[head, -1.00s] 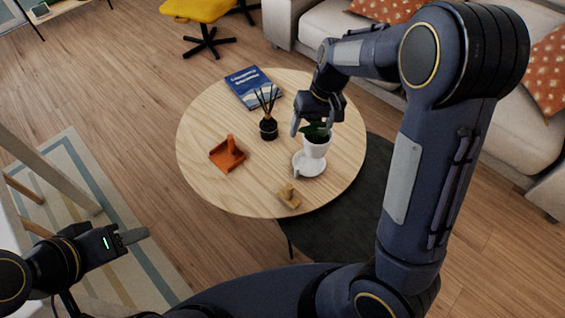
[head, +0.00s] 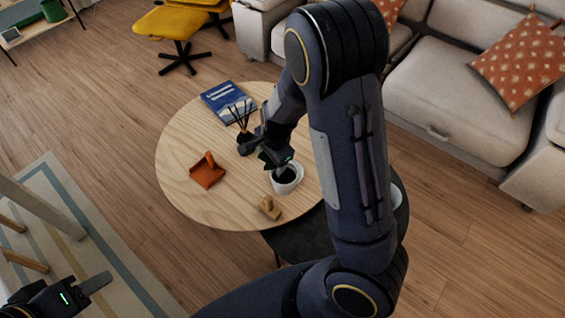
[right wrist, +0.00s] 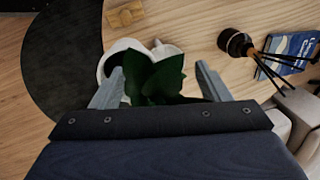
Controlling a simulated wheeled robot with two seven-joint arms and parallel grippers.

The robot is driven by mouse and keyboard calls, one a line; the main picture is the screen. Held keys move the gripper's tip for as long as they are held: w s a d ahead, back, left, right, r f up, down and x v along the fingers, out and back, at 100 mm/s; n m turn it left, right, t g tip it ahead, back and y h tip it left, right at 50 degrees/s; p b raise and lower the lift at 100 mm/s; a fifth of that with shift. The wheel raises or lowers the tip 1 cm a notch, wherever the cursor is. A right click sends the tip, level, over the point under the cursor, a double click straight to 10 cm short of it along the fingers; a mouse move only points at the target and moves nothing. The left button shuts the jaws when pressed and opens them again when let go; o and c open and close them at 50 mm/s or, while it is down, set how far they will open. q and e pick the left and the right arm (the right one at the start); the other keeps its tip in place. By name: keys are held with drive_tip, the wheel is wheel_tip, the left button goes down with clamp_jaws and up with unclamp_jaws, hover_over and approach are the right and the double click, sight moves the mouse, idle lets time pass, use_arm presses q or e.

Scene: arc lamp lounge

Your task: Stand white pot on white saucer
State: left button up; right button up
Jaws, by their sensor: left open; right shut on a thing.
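The white pot (head: 284,188), with dark soil and green leaves, is at the right side of the round wooden table. My right gripper (head: 266,147) reaches down to it from behind and is shut on it. In the right wrist view, the leaves (right wrist: 155,78) fill the space between the fingers and hide the hold. The white saucer (right wrist: 172,48) shows only in part there, under or beside the pot. I cannot tell whether the pot touches it. My left gripper (head: 97,283) is open and empty at the lower left, away from the table.
On the table (head: 225,205) are an orange holder (head: 207,172), a small wooden block (head: 269,208), a dark reed diffuser (head: 245,143) and a blue book (head: 230,101). A sofa (head: 455,90) stands behind at the right. The table's front left is bare.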

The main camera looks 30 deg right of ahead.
drive_tip(key=w+d+f+b, duration=0.1)
drive_tip(key=w+d+f, duration=0.6)
drive_tip(key=w+f, duration=0.3)
drive_tip(key=shift+b+x, duration=0.4)
drive_tip(key=shift+x, duration=0.8)
drive_tip(key=shift+s+d, duration=0.1)
drive_tip(key=shift+d, duration=0.05)
drive_tip(key=shift+f, duration=0.2)
drive_tip(key=o, duration=1.3)
